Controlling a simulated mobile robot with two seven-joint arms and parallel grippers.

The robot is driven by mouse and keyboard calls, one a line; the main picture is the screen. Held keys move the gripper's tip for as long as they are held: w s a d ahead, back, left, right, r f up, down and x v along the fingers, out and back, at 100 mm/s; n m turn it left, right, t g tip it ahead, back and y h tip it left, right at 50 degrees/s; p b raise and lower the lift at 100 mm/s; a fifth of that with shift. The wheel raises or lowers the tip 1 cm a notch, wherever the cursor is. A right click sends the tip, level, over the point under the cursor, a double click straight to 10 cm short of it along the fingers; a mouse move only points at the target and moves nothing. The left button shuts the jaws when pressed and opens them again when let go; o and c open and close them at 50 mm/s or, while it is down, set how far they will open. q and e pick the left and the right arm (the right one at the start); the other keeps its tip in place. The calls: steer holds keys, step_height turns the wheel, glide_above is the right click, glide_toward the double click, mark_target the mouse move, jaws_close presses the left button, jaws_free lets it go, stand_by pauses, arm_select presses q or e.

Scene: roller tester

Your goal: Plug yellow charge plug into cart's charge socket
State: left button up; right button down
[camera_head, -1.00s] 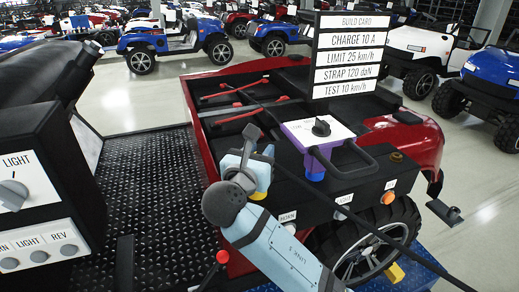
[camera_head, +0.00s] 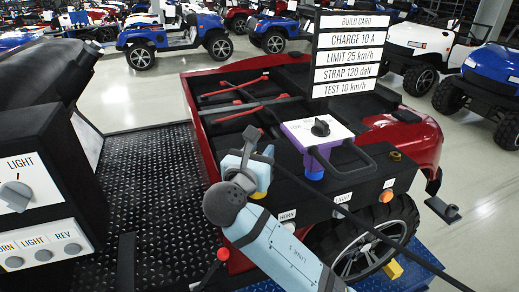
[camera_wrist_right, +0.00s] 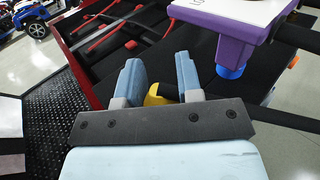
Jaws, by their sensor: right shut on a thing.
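My right gripper (camera_head: 257,160) is shut on the yellow charge plug (camera_head: 262,186) over the near side of the red cart (camera_head: 210,140). In the right wrist view the yellow plug (camera_wrist_right: 158,93) shows between the two blue-grey fingers (camera_wrist_right: 158,80), which hide much of it. A black cable (camera_head: 345,212) runs from near the gripper to the lower right. A brass-coloured ring (camera_head: 395,156) sits on the cart's black rear panel; I cannot tell whether it is the charge socket. My left gripper is not in view.
A purple box with a white top and black knob (camera_head: 320,127) stands on the cart, right of the gripper, with a blue part below. The build card (camera_head: 345,55) rises behind it. A control panel (camera_head: 40,215) is at left, beside a black tread-plate floor (camera_head: 150,190).

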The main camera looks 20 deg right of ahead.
steer(key=shift+f, duration=0.25)
stand_by(0.4)
steer(key=shift+f, duration=1.4)
steer(key=c, duration=0.7)
jaws_free()
